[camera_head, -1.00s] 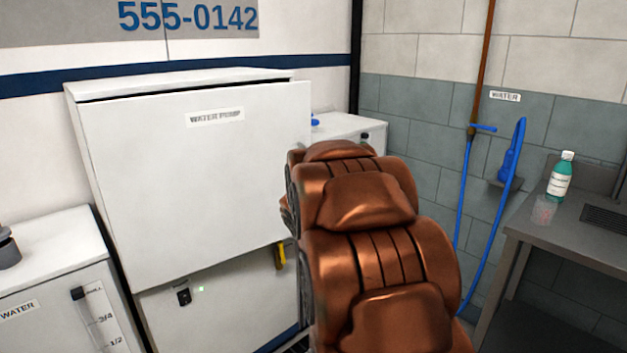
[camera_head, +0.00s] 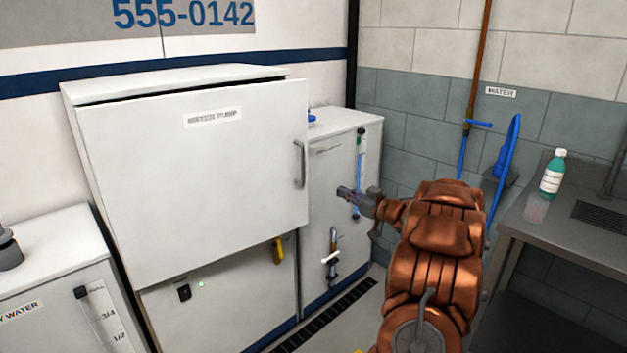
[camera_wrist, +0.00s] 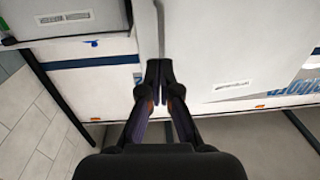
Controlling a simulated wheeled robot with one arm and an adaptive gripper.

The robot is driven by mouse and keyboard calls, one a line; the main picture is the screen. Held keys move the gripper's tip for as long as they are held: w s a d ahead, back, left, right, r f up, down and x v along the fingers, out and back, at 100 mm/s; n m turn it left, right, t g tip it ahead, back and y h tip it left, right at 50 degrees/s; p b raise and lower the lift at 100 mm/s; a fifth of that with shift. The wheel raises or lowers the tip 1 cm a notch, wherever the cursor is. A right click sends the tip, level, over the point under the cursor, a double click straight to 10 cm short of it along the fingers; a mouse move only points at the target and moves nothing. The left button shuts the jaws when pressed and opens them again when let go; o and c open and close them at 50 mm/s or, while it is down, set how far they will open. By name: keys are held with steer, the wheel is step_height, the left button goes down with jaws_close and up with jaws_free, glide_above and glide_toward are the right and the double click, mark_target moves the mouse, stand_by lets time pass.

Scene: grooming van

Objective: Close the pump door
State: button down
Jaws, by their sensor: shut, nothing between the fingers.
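The pump door (camera_head: 190,180) is a large white panel labelled "WATER PUMP" on a white cabinet in the head view. It stands ajar, with a dark gap along its top and its right edge out from the cabinet. A grey bar handle (camera_head: 299,165) is near that right edge. My gripper (camera_head: 345,192) is shut and empty, to the right of the door's handle edge and apart from the handle in the picture. In the wrist view, my shut fingers (camera_wrist: 158,75) point toward the door's free edge, with the door face (camera_wrist: 235,40) on the right.
A white cabinet (camera_head: 345,150) with a gauge and a valve stands behind my gripper. A yellow handle (camera_head: 279,251) is below the door. A water cabinet (camera_head: 45,250) is at left. A grey counter (camera_head: 515,215) with a green bottle (camera_head: 552,174) is at right.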

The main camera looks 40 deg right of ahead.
mark_target(304, 177)
steer(key=w, duration=0.9)
steer(key=w+p, duration=0.1)
steer(key=w, duration=0.3)
steer(key=shift+w+a, duration=0.4)
